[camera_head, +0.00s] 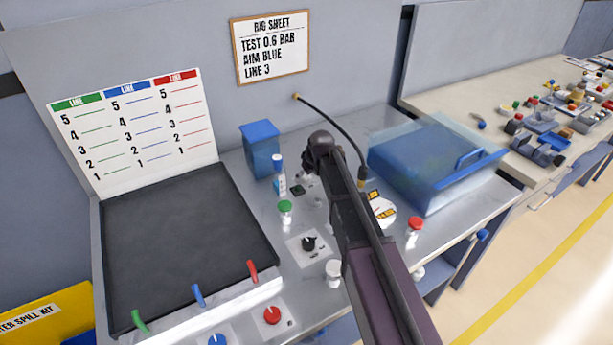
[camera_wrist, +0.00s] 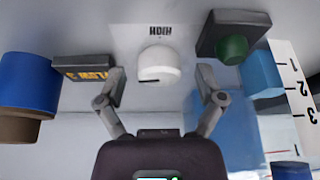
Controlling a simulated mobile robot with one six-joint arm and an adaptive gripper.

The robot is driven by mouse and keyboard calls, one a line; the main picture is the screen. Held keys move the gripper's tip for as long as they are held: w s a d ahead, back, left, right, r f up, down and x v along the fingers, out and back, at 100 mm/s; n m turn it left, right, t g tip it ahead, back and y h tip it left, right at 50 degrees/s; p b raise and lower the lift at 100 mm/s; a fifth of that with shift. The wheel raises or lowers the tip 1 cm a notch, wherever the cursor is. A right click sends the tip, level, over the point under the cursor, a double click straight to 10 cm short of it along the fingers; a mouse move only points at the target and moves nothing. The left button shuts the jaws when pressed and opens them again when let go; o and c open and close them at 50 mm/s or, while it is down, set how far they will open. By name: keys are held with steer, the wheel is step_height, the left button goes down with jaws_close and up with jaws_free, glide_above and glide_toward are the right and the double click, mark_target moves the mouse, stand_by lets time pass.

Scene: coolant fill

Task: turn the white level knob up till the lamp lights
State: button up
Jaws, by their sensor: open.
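The white level knob (camera_wrist: 156,64) shows in the wrist view as a round white knob with a short dark mark on its face. Upside-down lettering, seemingly "HIGH", is on the panel beside it. My gripper (camera_wrist: 160,73) is open, with one finger on each side of the knob and gaps visible in the picture; I cannot tell contact or depth. A dark block with a green round piece (camera_wrist: 232,48) is right of the knob; I cannot tell whether it is the lamp or whether it is lit. I cannot make out the knob in the head view, where my arm covers part of the bench.
A dark plate with yellow lettering (camera_wrist: 86,69) is close by the left finger. In the head view, a blue bin (camera_head: 261,150), a green-capped item (camera_head: 285,212), a black knob (camera_head: 308,244) and a white cup-like piece (camera_head: 333,272) stand left of my arm. A blue box (camera_head: 425,165) stands right.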

steer(key=shift+p+v, duration=6)
steer(key=shift+v, duration=0.75)
steer(key=s+d+f+m+g+h, duration=0.1)
steer(key=s+d+m, duration=0.5)
steer(key=s+d, duration=1)
steer(key=shift+g+h, duration=0.7)
steer(key=shift+g, duration=0.2)
steer(key=shift+s, duration=0.1)
steer(key=s+d+m, duration=0.1)
steer(key=s+d, duration=0.2)
steer(key=s, duration=0.2)
steer(key=shift+s+d+m+g, duration=0.25)
steer(key=shift+d+m+g, duration=0.05)
steer(key=shift+m+g, duration=0.1)
steer(key=shift+f, duration=0.1)
